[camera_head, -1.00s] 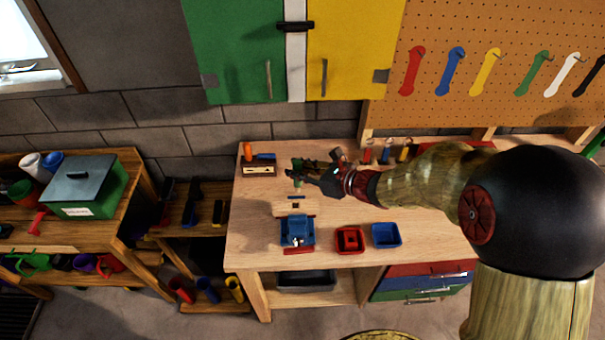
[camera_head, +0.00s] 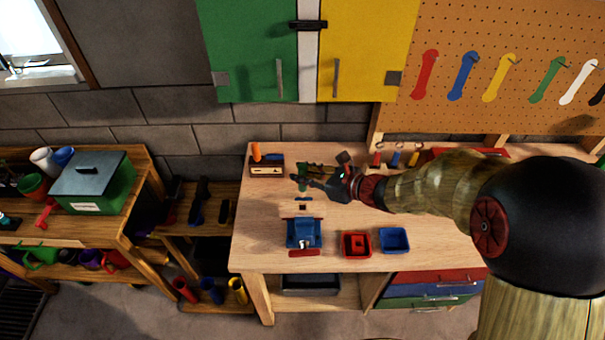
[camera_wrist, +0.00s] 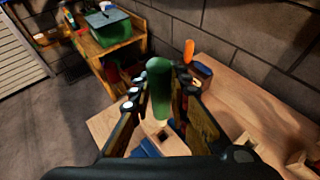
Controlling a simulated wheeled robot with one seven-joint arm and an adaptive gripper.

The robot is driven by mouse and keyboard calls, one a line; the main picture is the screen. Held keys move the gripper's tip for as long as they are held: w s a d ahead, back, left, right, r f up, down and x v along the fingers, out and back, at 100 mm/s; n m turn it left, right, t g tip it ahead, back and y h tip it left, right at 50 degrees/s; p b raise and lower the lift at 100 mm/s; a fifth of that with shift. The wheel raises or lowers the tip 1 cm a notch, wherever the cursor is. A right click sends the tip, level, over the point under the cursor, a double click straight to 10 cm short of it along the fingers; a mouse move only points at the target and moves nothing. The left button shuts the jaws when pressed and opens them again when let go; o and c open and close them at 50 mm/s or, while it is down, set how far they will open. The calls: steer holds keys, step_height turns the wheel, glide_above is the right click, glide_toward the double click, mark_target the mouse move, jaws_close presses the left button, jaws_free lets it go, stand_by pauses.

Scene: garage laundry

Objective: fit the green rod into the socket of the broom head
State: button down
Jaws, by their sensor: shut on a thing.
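The green rod (camera_wrist: 158,85) stands roughly upright between the fingers of my gripper (camera_wrist: 160,98) in the wrist view. The gripper is shut on it. A pale wooden block with a dark square hole, seemingly the broom head (camera_wrist: 172,146), is under the rod in the wrist view. It also shows in the head view (camera_head: 294,208), beside a blue vise (camera_head: 303,230). The rod's lower end appears close to the hole; I cannot tell whether it touches.
A wooden box with an orange-handled tool (camera_head: 266,169) stands at the workbench's back left. A red bin (camera_head: 356,244) and a blue bin (camera_head: 394,240) sit right of the vise. A green box (camera_head: 92,185) is on the left shelf. Bare bench top lies left of the vise.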

mark_target(303, 196)
steer(key=shift+f+b, duration=3)
steer(key=shift+f, duration=0.5)
steer(key=shift+f, duration=0.15)
steer(key=shift+f+b, duration=0.35)
steer(key=shift+b, duration=0.1)
steer(key=shift+f, duration=0.3)
steer(key=c, duration=1.6)
jaws_free()
steer(key=v, duration=1.2)
steer(key=shift+r, duration=0.1)
